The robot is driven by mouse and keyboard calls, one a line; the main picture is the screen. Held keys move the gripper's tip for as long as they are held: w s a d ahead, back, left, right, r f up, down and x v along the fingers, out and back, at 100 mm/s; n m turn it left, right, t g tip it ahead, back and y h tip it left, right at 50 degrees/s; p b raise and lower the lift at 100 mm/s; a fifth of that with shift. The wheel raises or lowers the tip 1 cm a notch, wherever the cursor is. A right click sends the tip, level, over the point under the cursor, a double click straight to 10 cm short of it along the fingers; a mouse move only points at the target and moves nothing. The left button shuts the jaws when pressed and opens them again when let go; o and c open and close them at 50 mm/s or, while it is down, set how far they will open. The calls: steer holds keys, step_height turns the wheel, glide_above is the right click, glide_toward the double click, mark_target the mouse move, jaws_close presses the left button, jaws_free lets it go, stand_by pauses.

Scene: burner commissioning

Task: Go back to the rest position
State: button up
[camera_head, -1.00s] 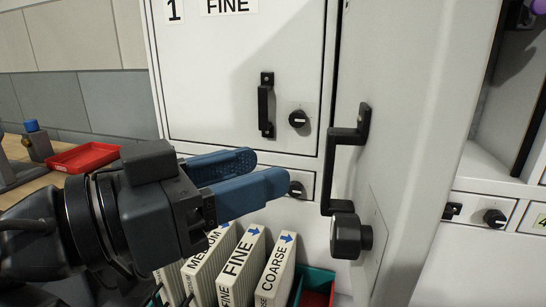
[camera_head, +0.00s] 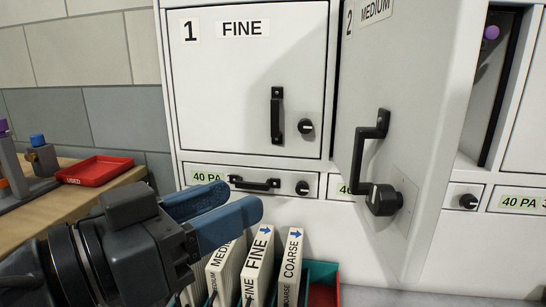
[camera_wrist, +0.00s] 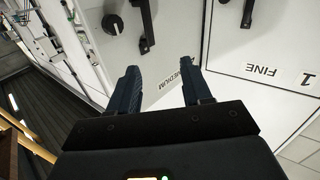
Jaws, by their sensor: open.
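My gripper (camera_head: 232,216) is at the lower left of the head view, with its two blue fingers apart and nothing between them. It is in front of the cabinet, over the upright filter panels. In the wrist view my gripper (camera_wrist: 160,92) also shows open and empty, its fingers pointing toward the cabinet fronts. The door marked 2 MEDIUM (camera_head: 425,80) stands swung open, with a black handle and a knob on it. The door marked 1 FINE (camera_head: 235,85) is shut. My gripper is apart from both door handles.
A red USED tray (camera_head: 95,171) lies on the wooden bench (camera_head: 65,215) at left. Drawers marked 40 PA (camera_head: 250,184) run beneath the doors.

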steer(key=w+d+f+n+t+y+p, duration=0.15)
steer(key=d+f+n+y, duration=0.35)
steer(key=f, duration=0.5)
steer(key=w+d+f+n+t+y+p, duration=0.1)
steer(key=d+f+n+y+p, duration=0.15)
steer(key=d+f+n, duration=0.55)
steer(key=s+d+f+g+y, duration=0.1)
steer(key=s+d+f+y, duration=0.2)
steer(key=s+f, duration=0.45)
steer(key=s+d+f+g+y+p, duration=0.1)
steer(key=s+d+y, duration=0.15)
steer(key=s, duration=0.35)
steer(key=s+d+f+y+p, duration=0.1)
steer(key=s+d+f+p, duration=0.15)
steer(key=s, duration=0.35)
steer(key=s+d+r+m+t+h+p, duration=0.1)
steer(key=s+d+r+m, duration=0.3)
steer(key=s+r, duration=0.9)
steer(key=shift+s+d+r+t+p, duration=0.4)
steer(key=shift+d+p, duration=0.1)
steer(key=shift+d, duration=0.45)
steer(key=shift+f, duration=0.1)
